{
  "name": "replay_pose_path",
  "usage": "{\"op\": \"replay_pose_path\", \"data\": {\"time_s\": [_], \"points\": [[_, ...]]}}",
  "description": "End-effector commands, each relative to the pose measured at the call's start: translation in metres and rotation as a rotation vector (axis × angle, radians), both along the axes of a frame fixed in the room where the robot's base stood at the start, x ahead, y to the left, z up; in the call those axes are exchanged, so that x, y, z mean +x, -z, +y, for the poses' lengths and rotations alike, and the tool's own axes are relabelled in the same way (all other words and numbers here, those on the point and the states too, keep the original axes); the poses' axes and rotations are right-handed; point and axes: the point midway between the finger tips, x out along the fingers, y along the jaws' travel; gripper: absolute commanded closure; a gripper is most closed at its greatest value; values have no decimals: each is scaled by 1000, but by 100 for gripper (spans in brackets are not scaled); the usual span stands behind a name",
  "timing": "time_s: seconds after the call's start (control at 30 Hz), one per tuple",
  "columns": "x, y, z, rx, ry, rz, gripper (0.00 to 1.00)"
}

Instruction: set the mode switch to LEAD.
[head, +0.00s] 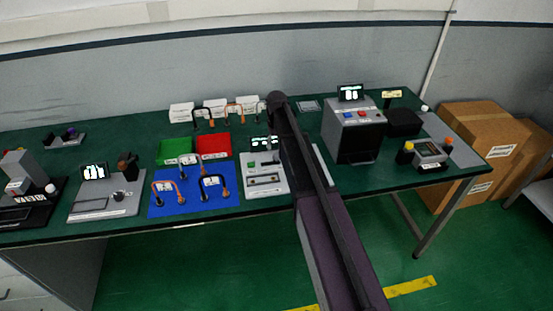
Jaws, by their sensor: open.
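No lettering reading LEAD is legible, and I cannot tell which control is the mode switch. A flat grey unit (260,187) with a small green part and a slot stands mid-table, with a lit display (265,143) behind it. My arm crosses its right side and hides part of it. A grey box unit (352,119) with blue and red buttons, a dark front and a display (350,92) on top stands to the right. Another grey unit (105,204) with a display and a dark knob is at the left. My gripper is not visible; only my arm's dark links show.
The green table (320,183) also holds a blue mat (190,209) with several curved-lead parts, green (175,147) and red (213,142) bins, and white boxes (181,112) behind. A small device (430,153) with yellow and orange knobs is at right. Cardboard boxes (480,140) stand beyond.

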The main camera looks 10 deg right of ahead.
Motion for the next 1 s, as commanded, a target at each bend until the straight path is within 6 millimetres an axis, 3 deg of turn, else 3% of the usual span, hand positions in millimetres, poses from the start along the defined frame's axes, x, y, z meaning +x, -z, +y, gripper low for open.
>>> {"op": "replay_pose_path", "data": {"time_s": [0.6,1.0], "points": [[0,48,1,0,-1,0,24],[0,56,1,0,-1,0,24]]}}
